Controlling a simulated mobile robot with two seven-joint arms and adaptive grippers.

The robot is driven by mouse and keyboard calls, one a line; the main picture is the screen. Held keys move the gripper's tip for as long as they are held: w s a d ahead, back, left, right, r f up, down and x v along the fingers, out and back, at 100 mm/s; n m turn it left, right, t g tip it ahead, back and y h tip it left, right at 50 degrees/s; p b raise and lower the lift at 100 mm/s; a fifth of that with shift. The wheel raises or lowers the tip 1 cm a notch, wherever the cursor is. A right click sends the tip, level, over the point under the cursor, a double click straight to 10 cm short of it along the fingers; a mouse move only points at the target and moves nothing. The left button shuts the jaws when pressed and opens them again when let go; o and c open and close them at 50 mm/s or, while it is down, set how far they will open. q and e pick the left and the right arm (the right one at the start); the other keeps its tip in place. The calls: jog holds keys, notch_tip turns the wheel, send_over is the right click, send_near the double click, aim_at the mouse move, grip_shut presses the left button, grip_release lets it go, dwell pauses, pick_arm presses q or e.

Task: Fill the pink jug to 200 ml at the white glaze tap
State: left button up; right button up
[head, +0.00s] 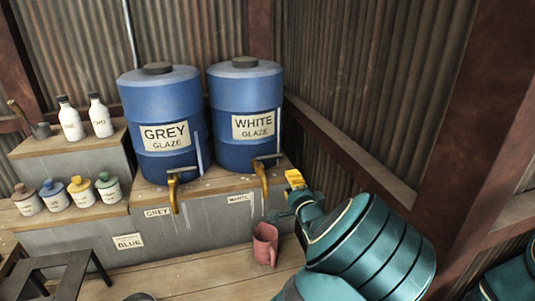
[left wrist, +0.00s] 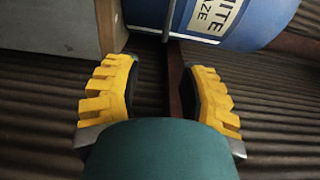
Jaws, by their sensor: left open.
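The pink jug (head: 265,243) stands upright on the wooden boards below the white glaze tap (head: 264,181). Its fill level cannot be made out. The tap is yellow with a grey handle, on the front of the blue white glaze barrel (head: 228,98). My left gripper (head: 296,180) has yellow fingers and is just right of the tap, apart from it and above the jug. In the left wrist view the gripper (left wrist: 160,88) is open with nothing between its fingers. The barrel's label (left wrist: 215,14) shows beyond it. My right gripper is out of view.
The grey glaze barrel (head: 160,90) with its tap (head: 173,190) stands to the left. Several small jars (head: 82,191) and two white bottles (head: 100,116) sit on the left shelves. A dark stool (head: 55,265) is at lower left. A corrugated wall (head: 360,85) closes the right side.

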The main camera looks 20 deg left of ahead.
aim_at(277, 157)
pick_arm(q)
jog(key=x, duration=0.9)
jog(key=r+b+x, duration=0.1)
jog(key=x, duration=0.3)
jog(key=shift+w+a, duration=0.15)
jog(key=shift+w, duration=0.15)
jog(key=shift+o, duration=0.2)
grip_shut()
jog(key=shift+r, duration=0.1)
